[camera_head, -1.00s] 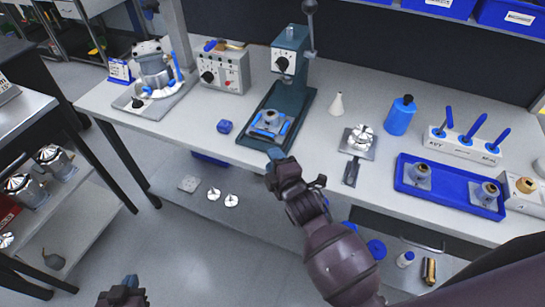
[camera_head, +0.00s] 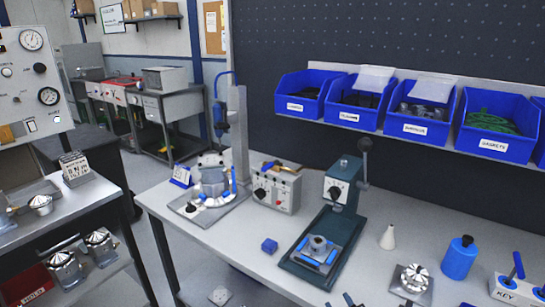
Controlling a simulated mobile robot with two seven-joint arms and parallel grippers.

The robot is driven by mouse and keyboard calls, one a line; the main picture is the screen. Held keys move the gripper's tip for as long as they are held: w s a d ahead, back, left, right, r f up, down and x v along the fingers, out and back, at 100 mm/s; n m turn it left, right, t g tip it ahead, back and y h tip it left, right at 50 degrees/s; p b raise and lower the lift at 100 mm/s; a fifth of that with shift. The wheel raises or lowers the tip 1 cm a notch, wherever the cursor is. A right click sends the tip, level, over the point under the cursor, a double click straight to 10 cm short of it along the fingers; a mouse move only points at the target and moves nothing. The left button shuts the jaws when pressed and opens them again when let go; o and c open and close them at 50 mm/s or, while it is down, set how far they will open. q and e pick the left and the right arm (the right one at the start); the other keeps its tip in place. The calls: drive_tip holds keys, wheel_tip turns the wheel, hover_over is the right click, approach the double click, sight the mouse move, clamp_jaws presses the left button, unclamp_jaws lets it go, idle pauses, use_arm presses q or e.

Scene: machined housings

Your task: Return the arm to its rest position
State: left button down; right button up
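Only a small dark tip of my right gripper (camera_head: 348,300) shows at the bottom edge of the head view, in front of the bench press. The rest of the gripper and its arm are cut off, so I cannot see whether it is open or shut, or whether it holds anything. My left gripper is out of the picture. The green arbor press (camera_head: 343,188) stands on the bench, with a machined housing (camera_head: 318,243) in a blue-edged fixture on its base.
Blue bins (camera_head: 425,127) hang behind. A cart (camera_head: 88,205) stands at left.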

drive_tip(key=s+d+f+m+g+h, duration=0.1)
drive_tip(key=s+d+f+m, duration=0.1)
drive_tip(key=s, duration=0.4)
drive_tip(key=s+d+f+m+g, duration=0.1)
drive_tip(key=s+d+f+m, duration=0.1)
drive_tip(key=s+d+f, duration=0.2)
drive_tip(key=s+d+f+m+g+h, duration=0.1)
drive_tip(key=s+d+f, duration=0.2)
drive_tip(key=s+d, duration=0.3)
drive_tip(key=shift+s+f+m+g+h, duration=0.3)
drive_tip(key=shift+s+f+m, duration=0.1)
drive_tip(key=shift+s, duration=0.7)
